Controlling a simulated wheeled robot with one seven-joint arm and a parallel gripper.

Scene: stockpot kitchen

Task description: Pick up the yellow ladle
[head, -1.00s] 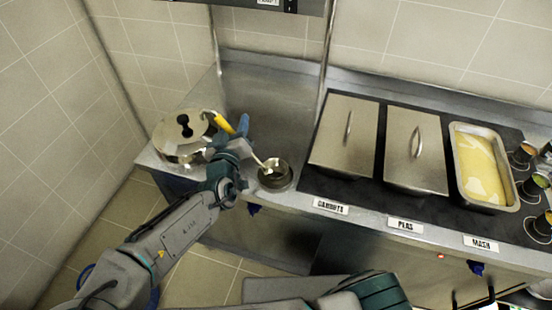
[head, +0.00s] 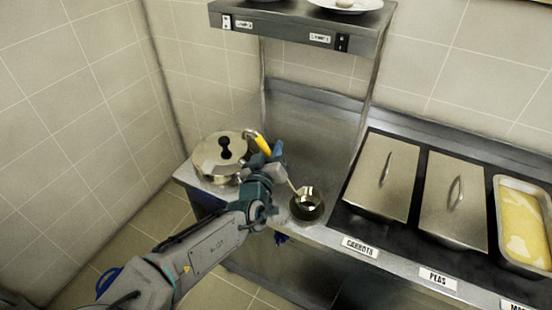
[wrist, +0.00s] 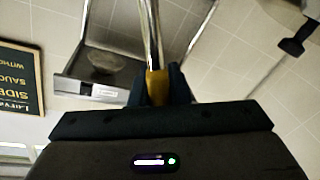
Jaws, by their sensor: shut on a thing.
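The yellow ladle's handle (head: 263,144) sticks up from my gripper (head: 271,162) in the head view. Its thin metal shaft runs down right to a shiny bowl (head: 309,193) at the mouth of a round dark well (head: 307,212) in the counter. I cannot tell whether the bowl is clear of the rim. In the wrist view, the yellow handle (wrist: 157,85) sits between the two dark fingers of my gripper (wrist: 157,92), which are shut on it, with the metal shaft running up beyond.
A steel pot with a black-knobbed lid (head: 219,158) stands just left of my gripper. Lidded pans (head: 380,180) and an open yellow mash pan (head: 524,225) lie to the right. A shelf (head: 300,30) hangs above the back. Tiled wall is at the left.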

